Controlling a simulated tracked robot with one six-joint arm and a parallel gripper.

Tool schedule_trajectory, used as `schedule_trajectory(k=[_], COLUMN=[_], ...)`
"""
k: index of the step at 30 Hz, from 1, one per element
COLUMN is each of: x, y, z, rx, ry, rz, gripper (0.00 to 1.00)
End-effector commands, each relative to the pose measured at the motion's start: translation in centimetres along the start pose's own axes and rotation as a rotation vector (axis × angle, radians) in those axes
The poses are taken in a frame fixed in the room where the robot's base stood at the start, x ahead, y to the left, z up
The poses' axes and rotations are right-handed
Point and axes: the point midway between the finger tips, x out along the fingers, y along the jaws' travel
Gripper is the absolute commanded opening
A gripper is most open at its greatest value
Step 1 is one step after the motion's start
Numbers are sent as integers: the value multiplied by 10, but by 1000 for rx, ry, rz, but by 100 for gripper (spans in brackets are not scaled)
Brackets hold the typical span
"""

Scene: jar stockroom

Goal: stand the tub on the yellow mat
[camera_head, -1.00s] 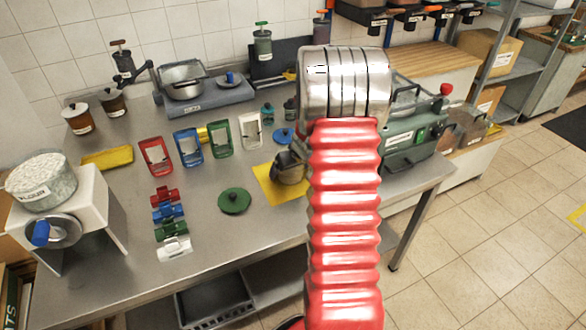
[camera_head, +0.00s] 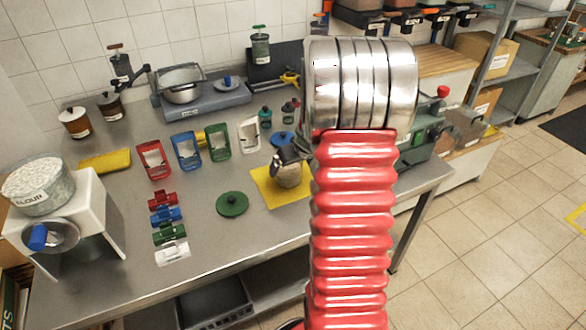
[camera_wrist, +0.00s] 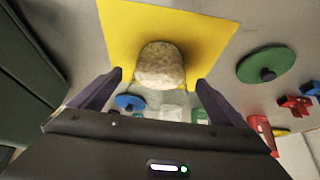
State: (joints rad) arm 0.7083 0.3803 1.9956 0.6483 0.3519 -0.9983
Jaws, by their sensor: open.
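The tub (camera_head: 288,177) is a rounded beige, stone-like vessel standing on the yellow mat (camera_head: 266,196). In the wrist view the speckled tub (camera_wrist: 160,66) rests on the yellow mat (camera_wrist: 122,30), near one edge and clear of the other sides. It looks upright. My gripper (camera_wrist: 161,79) is open, its two dark fingers apart on either side of the tub's near side, with gaps between fingers and tub. In the head view my gripper (camera_head: 287,152) shows just above and behind the tub, partly hidden by my red arm, which also covers the mat's right end.
A green lid (camera_head: 232,204) lies left of the mat and a blue lid (camera_head: 283,138) behind it. Coloured stands (camera_head: 187,151) and small clips (camera_head: 167,216) stand further left. A green machine (camera_head: 416,150) is at the right. Table front is bare.

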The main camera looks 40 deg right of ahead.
Motion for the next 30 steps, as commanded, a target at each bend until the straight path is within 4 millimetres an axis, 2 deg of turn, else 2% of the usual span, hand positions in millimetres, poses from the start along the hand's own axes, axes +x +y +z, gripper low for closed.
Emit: schedule_trajectory(k=[6,13,30], x=[-30,-52,-56], y=[1,0,0], z=[-1,0,0], rx=[-1,-1,0], ry=[2,1,0], rz=[1,0,-1], gripper=[96,96,96])
